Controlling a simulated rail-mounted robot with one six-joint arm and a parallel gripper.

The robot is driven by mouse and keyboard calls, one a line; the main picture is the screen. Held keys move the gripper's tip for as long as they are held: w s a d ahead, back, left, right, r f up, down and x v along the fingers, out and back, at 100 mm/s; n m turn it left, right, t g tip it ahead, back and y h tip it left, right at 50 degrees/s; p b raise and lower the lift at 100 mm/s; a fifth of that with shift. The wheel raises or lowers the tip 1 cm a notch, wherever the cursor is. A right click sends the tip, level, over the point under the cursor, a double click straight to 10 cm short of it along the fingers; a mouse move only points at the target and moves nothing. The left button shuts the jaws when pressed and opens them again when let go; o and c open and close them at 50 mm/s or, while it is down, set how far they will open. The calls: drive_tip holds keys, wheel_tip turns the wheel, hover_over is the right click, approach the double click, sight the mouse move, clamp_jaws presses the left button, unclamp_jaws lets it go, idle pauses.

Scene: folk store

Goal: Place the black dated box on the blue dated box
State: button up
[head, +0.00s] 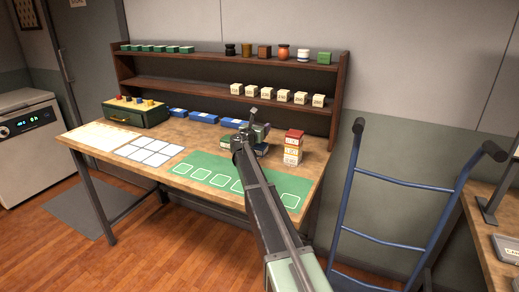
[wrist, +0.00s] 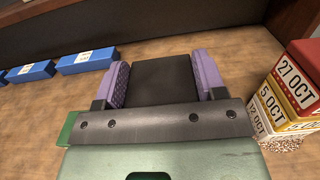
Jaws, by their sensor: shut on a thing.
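My gripper (wrist: 162,70) is shut on a black box (wrist: 165,82), with a purple pad on each side of it. No date shows on the face I see. In the head view my gripper (head: 258,130) is over the back right of the workbench, left of a stack of dated boxes. Several blue boxes with pale labels lie along the back of the bench; one (wrist: 86,60) is left of my gripper in the wrist view. Their labels are too small to read. What is directly under the black box is hidden, and I cannot tell whether it touches anything.
The stack has a red box (wrist: 299,74) reading 27 OCT on top, then a yellow box (wrist: 288,102) and a white box (wrist: 262,122). A green mat (head: 237,185) lies in front. A shelf (head: 190,84) stands behind; a blue hand truck (head: 385,243) stands right.

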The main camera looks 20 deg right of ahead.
wheel_tip(320, 180, down, 4)
drive_tip(key=b, duration=0.4)
drive_tip(key=shift+f, duration=0.25)
drive_tip(key=shift+r, duration=0.3)
drive_tip(key=shift+f, duration=0.25)
drive_tip(key=o, duration=1)
drive_tip(key=shift+r, duration=0.1)
drive_tip(key=shift+c, duration=0.2)
drive_tip(key=shift+r, duration=0.35)
drive_tip(key=v, duration=1.2)
drive_tip(key=shift+s+f, duration=0.1)
drive_tip(key=shift+f, duration=0.1)
